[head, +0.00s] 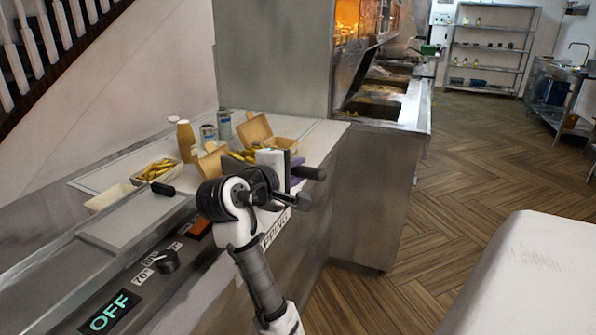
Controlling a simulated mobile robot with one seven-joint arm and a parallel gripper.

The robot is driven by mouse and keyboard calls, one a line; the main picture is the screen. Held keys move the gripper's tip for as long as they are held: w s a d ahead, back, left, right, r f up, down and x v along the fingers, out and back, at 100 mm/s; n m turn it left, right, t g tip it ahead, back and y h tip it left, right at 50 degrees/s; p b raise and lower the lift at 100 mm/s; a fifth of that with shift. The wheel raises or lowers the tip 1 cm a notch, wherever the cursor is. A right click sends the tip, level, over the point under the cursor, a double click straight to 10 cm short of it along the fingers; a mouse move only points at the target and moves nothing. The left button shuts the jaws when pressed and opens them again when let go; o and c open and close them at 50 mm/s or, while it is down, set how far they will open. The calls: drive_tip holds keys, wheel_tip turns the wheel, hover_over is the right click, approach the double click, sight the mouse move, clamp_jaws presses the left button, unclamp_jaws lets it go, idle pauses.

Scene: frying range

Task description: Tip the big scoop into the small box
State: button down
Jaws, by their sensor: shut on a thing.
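My gripper (284,172) is over the counter's right part, its fingers mostly hidden behind my own wrist. It is shut on what looks like the big scoop, whose dark handle (310,173) sticks out to the right. The scoop's pan cannot be made out clearly. Yellow chips (243,155) show just left of my wrist. A small brown cardboard box (212,162) stands open there, its raised lid facing me and its inside partly hidden by my arm. A larger open brown box (255,130) stands behind. Whether the scoop is level or tilted cannot be told.
A tray of chips (155,170) and an empty pale tray (108,198) lie left, near a dark handle (163,188). Sauce bottles (186,140) and tins (208,135) stand behind. The frying range (380,100) rises beyond the counter.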

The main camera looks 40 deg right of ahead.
drive_tip(key=w+r+n+p, duration=0.1)
drive_tip(key=r+p, duration=0.1)
drive_tip(key=w+r+n+p, duration=0.1)
drive_tip(key=r+p, duration=0.1)
drive_tip(key=r, duration=0.1)
drive_tip(key=w+r+n+g+p, duration=0.1)
drive_tip(key=r+p, duration=0.1)
drive_tip(key=p, duration=0.1)
drive_tip(key=shift+a+r, duration=0.15)
drive_tip(key=shift+r, duration=0.1)
drive_tip(key=w+r+n+g+p, duration=0.2)
drive_tip(key=w+r+n+p, duration=0.1)
drive_tip(key=w+p, duration=0.3)
drive_tip(key=shift+w+a+r+n+p, duration=0.3)
drive_tip(key=shift+r+p, duration=0.5)
drive_tip(key=shift+p, duration=0.45)
